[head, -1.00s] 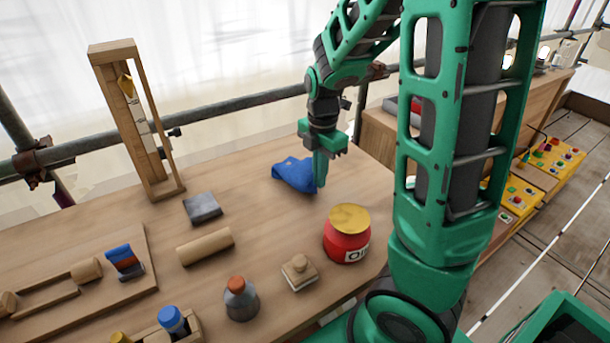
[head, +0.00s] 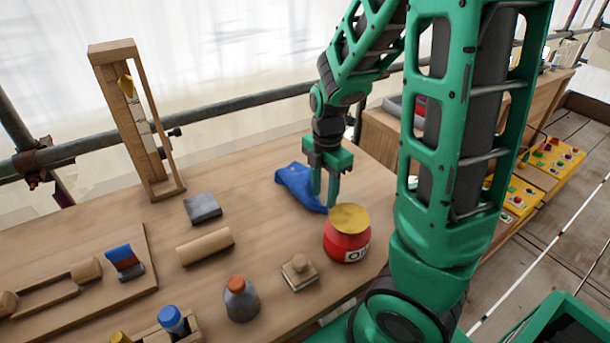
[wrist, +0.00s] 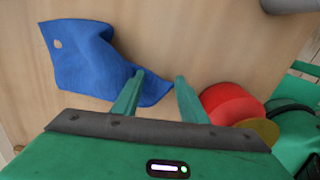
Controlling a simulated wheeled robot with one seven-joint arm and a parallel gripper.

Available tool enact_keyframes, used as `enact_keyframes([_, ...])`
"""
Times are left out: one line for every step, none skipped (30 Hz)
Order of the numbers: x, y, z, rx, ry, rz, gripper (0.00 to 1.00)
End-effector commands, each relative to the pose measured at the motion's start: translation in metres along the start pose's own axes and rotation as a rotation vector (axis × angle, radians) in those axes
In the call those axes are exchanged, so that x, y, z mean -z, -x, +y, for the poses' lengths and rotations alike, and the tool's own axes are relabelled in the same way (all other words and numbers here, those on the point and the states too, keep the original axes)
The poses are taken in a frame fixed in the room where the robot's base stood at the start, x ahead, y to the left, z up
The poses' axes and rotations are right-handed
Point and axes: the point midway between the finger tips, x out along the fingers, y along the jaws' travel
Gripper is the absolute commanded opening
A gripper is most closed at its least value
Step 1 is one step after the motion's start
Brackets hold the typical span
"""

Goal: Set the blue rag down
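The blue rag (head: 295,182) lies crumpled on the wooden table, behind the red jar. In the wrist view the rag (wrist: 82,62) spreads to the left, with a pale spot near its upper left corner. My gripper (head: 324,200) is low over the rag's right end, fingers pointing down. In the wrist view the two fingers of my gripper (wrist: 160,76) stand apart, and a narrow end of the rag reaches into the space between them. The left finger overlaps the rag. I cannot tell whether it touches.
The red jar (head: 345,240) with a yellow lid stands close in front of my gripper. The table (head: 235,190) is bare left of the rag.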

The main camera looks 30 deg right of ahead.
Motion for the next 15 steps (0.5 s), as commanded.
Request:
enact_keyframes([0.000,0.000,0.000,0.000,0.000,0.000,0.39])
enact_keyframes([0.000,0.000,0.000,0.000,0.000,0.000,0.39])
enact_keyframes([0.000,0.000,0.000,0.000,0.000,0.000,0.39])
enact_keyframes([0.000,0.000,0.000,0.000,0.000,0.000,0.39])
enact_keyframes([0.000,0.001,0.000,0.000,0.000,0.000,0.39])
enact_keyframes([0.000,0.001,0.000,0.000,0.000,0.000,0.39])
enact_keyframes([0.000,0.002,-0.001,-0.001,0.000,0.000,0.39])
enact_keyframes([0.000,0.004,-0.001,-0.001,0.000,0.000,0.39])
enact_keyframes([0.001,0.006,-0.002,-0.001,0.000,0.001,0.39])
enact_keyframes([0.001,0.009,-0.003,-0.002,0.000,0.001,0.39])
enact_keyframes([0.002,0.011,-0.003,-0.003,0.000,0.001,0.39])
enact_keyframes([0.002,0.015,-0.005,-0.003,0.001,0.001,0.39])
enact_keyframes([0.002,0.018,-0.006,-0.003,0.000,0.001,0.39])
enact_keyframes([0.003,0.020,-0.007,-0.003,0.000,0.001,0.39])
enact_keyframes([0.003,0.024,-0.008,-0.003,0.001,0.001,0.39])
